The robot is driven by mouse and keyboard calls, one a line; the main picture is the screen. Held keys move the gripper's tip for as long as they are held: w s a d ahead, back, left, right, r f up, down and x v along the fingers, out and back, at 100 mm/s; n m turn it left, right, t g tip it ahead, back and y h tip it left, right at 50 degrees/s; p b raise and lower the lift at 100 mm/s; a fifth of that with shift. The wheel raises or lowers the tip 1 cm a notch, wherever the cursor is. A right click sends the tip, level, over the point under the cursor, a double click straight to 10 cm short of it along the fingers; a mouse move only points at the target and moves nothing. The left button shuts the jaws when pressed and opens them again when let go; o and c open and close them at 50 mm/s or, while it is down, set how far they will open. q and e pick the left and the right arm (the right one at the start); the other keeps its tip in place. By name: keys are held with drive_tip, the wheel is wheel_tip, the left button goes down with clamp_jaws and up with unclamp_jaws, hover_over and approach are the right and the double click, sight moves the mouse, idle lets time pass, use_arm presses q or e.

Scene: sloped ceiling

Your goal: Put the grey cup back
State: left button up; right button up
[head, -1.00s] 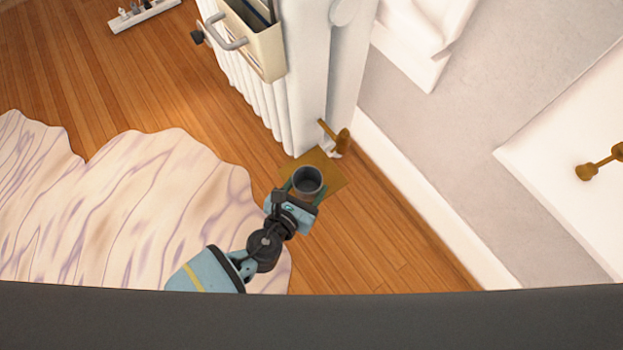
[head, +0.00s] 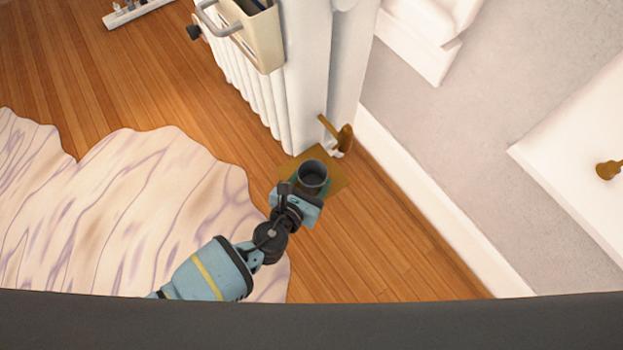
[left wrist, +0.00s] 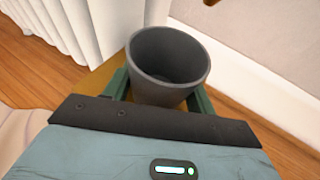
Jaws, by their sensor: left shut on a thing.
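The grey cup (head: 313,175) is a dark, empty, open-topped cup, upright in the head view. My left gripper (head: 309,186) is shut on it, and its green fingers lie on both sides of the cup. The cup also shows in the left wrist view (left wrist: 168,62), between the fingers of the left gripper (left wrist: 163,95). A flat yellow-brown square mat (head: 337,181) lies on the floor beneath the cup. I cannot tell whether the cup's base touches it. My right gripper is in neither view.
A white radiator (head: 305,85) with a beige holder (head: 262,40) stands just behind the mat. A brass valve (head: 344,138) sticks out near the mat's back corner. A white skirting board (head: 440,205) runs along the right. A wavy cream rug (head: 150,210) covers the left; wooden floor is free at front right.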

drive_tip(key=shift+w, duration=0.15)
use_arm(q)
drive_tip(key=shift+f, duration=0.1)
drive_tip(key=o, duration=1)
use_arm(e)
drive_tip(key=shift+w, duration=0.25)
use_arm(q)
drive_tip(key=shift+s+r, duration=0.1)
drive_tip(key=shift+r, duration=0.15)
drive_tip(key=p+v, duration=0.4)
drive_tip(key=v, duration=0.7)
drive_tip(key=shift+s+a+r, duration=0.1)
drive_tip(key=shift+s+a, duration=0.05)
drive_tip(key=shift+s, duration=0.25)
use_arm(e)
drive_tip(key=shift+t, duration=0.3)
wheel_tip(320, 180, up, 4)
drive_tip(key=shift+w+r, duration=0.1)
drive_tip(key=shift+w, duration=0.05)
